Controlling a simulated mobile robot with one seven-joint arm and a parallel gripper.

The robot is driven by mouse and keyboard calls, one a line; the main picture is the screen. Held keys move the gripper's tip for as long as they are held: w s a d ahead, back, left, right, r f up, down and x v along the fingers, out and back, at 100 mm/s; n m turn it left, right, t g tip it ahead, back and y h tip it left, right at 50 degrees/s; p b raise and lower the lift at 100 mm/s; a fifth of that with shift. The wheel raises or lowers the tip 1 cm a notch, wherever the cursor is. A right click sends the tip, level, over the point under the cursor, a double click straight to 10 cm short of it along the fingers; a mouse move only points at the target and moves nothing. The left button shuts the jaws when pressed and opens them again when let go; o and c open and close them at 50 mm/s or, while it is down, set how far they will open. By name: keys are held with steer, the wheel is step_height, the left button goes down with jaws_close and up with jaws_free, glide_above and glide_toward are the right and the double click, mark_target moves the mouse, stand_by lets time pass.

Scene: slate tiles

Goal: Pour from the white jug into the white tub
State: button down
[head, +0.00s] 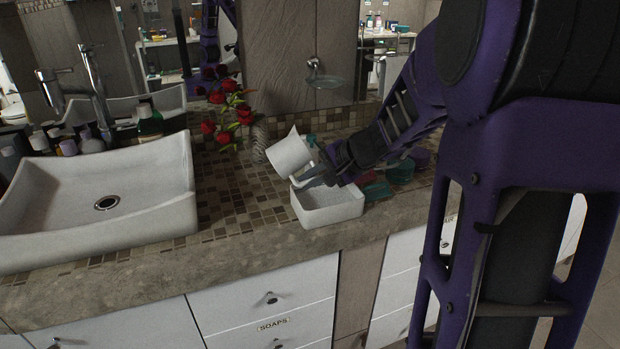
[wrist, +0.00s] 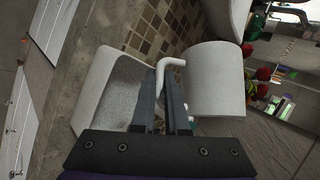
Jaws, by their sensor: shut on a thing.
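The white jug (head: 288,154) is held above the counter by my gripper (head: 316,176), which is shut on its handle. The jug is tilted, its upper end leaning up and to the left in the head view. The white tub (head: 322,216) stands on the counter just below and to the right of the jug. In the wrist view my gripper (wrist: 172,75) grips the handle of the jug (wrist: 215,80), with the open tub (wrist: 92,108) to the left. Pale content shows inside the tub. The jug's inside is hidden, and no stream is visible.
A white sink (head: 150,209) fills the left of the counter, with bottles (head: 148,122) behind it. Red flowers (head: 228,112) stand behind the jug. Teal items (head: 378,190) lie right of the tub. The tub is near the counter's front edge.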

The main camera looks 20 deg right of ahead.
steer(key=r+n+h+p, duration=0.1)
steer(key=h+p, duration=0.2)
steer(key=shift+r, duration=0.15)
steer(key=n+h+p, duration=0.1)
steer(key=p, duration=0.3)
steer(key=shift+r+h, duration=0.15)
steer(key=shift+h, duration=0.25)
steer(key=shift+f, duration=0.2)
steer(key=shift+a+h+p, duration=0.1)
steer(key=shift+h+p, duration=0.2)
steer(key=shift+h, duration=0.2)
steer(key=shift+n, duration=0.3)
steer(key=shift+f+h, duration=0.1)
steer(key=shift+h, duration=0.3)
steer(key=shift+r+h, duration=0.2)
steer(key=shift+h, duration=0.1)
steer(key=shift+f+n+h, duration=0.15)
steer(key=shift+n+h, duration=0.15)
